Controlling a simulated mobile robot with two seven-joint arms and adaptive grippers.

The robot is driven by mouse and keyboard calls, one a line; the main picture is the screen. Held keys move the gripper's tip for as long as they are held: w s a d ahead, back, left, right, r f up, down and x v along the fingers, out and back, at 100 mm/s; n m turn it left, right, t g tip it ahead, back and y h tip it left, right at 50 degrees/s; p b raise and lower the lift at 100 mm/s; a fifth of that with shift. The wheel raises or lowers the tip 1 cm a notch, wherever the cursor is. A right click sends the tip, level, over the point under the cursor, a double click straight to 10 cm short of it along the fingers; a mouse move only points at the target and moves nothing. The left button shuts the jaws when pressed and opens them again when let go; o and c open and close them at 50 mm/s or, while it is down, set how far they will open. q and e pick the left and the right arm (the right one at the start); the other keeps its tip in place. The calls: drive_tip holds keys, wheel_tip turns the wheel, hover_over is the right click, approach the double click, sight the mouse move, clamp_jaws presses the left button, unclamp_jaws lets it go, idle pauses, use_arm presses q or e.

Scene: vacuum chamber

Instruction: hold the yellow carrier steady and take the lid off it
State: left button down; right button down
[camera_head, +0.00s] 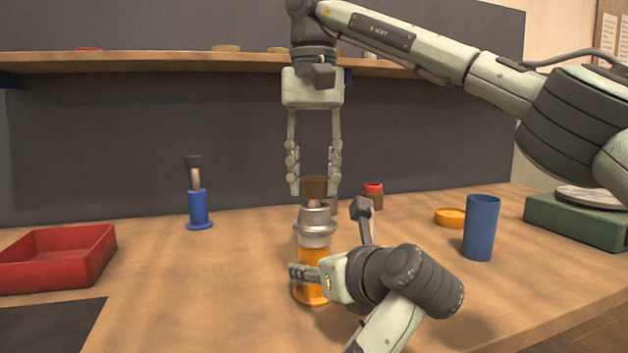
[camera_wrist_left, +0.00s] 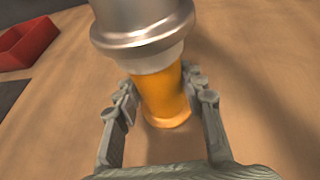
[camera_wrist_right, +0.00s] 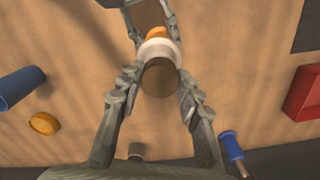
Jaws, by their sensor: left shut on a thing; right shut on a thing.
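The yellow carrier (camera_head: 313,257) stands upright on the wooden table, with a silver metal lid (camera_head: 315,226) above it and a dark brown knob (camera_head: 315,187) on top. I see no clear gap between lid and carrier. My left gripper (camera_head: 312,275) is shut on the carrier's body low down; in the left wrist view the fingers flank the yellow body (camera_wrist_left: 163,95). My right gripper (camera_head: 314,190) points straight down and is shut on the knob, which also shows between its fingers in the right wrist view (camera_wrist_right: 160,77). The left hand hides part of the carrier.
A blue cup (camera_head: 481,228), an orange disc (camera_head: 450,217) and a green box (camera_head: 577,222) are at the right. A red-lidded jar (camera_head: 373,195) stands behind. A blue holder (camera_head: 199,209) and a red tray (camera_head: 55,258) are at the left. A shelf (camera_head: 180,62) runs above.

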sight(315, 178)
drive_tip(key=shift+r, duration=0.65)
drive_tip(key=shift+r, duration=2.05)
use_arm(q)
drive_tip(key=c, duration=0.8)
unclamp_jaws()
drive_tip(key=shift+c, duration=0.2)
drive_tip(key=v, duration=0.7)
drive_tip(key=shift+s+d, duration=0.1)
drive_tip(key=shift+s, duration=0.1)
drive_tip(key=shift+r, duration=0.1)
use_arm(e)
drive_tip(key=shift+f, duration=0.1)
